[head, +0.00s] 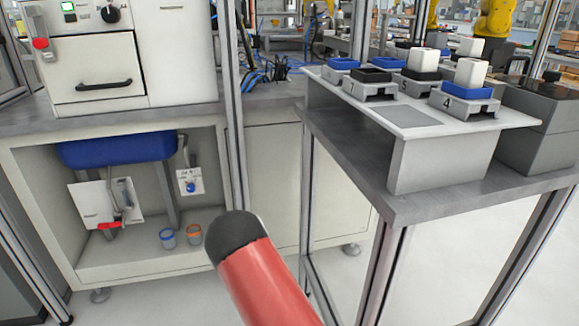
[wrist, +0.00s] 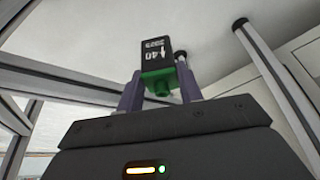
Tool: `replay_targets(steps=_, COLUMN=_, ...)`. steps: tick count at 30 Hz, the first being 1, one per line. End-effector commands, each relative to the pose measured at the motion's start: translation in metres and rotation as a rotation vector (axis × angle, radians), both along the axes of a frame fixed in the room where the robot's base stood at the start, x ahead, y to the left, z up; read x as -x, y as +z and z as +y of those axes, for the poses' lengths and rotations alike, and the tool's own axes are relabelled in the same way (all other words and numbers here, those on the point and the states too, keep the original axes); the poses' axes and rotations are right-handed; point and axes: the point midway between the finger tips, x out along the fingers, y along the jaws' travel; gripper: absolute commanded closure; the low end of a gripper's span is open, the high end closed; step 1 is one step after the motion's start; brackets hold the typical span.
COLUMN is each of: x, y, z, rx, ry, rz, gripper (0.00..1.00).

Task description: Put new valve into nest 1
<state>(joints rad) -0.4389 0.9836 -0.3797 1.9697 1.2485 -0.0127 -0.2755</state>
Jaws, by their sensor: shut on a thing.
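In the wrist view my gripper (wrist: 158,88) is shut on a valve (wrist: 155,60). The valve has a black body marked with an arrow, "40" and what looks like "2025", and a green lower part between the two fingers. My gripper and the valve do not show in the head view. Numbered grey nests stand on the rack at the right in the head view. I can read nest 7 (head: 352,89), nest 5 (head: 405,84) and nest 4 (head: 448,106). I cannot make out a nest marked 1.
Several nests carry blue or black trays, some with white blocks (head: 471,72). The rack (head: 440,165) stands on a metal table (head: 405,208). A grey box (head: 540,120) is beside it. Upright frame posts (head: 232,110) and a cabinet (head: 120,200) with an open lower bay are at the left.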

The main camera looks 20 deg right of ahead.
Motion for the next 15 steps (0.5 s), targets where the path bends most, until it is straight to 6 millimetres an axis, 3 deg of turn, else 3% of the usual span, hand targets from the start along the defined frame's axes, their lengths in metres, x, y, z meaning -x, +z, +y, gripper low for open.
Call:
replay_targets(steps=3, x=-0.005, y=-0.016, z=-0.001, rx=0.003, ry=-0.043, rz=0.000, gripper=0.88)
replay_targets(steps=11, x=-0.008, y=-0.022, z=-0.002, rx=-0.003, ry=-0.067, rz=-0.001, gripper=0.88)
replay_targets(steps=15, x=-0.007, y=-0.043, z=-0.002, rx=-0.004, ry=-0.069, rz=0.000, gripper=0.88)
